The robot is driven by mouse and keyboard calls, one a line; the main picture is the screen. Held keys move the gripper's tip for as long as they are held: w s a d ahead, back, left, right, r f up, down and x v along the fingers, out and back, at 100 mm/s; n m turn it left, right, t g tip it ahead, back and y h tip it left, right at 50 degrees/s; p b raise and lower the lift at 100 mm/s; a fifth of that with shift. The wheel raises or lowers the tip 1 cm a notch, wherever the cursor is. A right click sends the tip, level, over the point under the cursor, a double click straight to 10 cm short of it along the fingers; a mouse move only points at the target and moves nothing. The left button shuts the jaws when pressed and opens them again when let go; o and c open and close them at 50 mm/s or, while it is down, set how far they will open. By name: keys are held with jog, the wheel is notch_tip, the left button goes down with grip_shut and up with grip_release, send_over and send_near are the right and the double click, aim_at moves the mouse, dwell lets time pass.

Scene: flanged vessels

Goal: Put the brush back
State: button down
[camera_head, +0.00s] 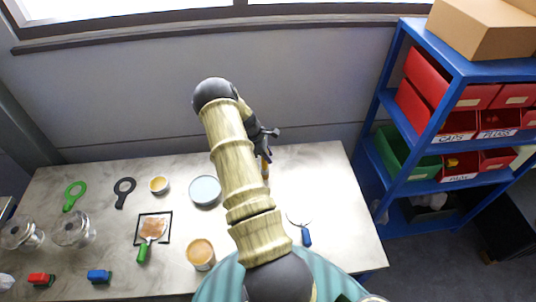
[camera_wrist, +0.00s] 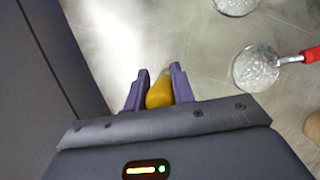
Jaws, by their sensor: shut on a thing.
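My gripper (camera_wrist: 158,88) is shut on a rounded orange-yellow thing, which shows between the purple fingers in the wrist view (camera_wrist: 160,94). It looks like a handle and may be the brush, but no bristles show. In the head view my gripper (camera_head: 265,156) is over the back right part of the table, and a small orange-yellow piece (camera_head: 266,171) shows below it. I cannot tell whether it touches the table.
A blue shelf (camera_head: 400,150) stands at the right. The wrist view shows a red-handled tool (camera_wrist: 310,55) by a glassy disc (camera_wrist: 256,70).

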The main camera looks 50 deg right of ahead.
jog(key=c, duration=1.2)
grip_release()
jog(key=shift+o, duration=0.2)
jog(key=b+v, duration=0.5)
jog(key=v, duration=0.7)
jog(key=shift+b, duration=0.3)
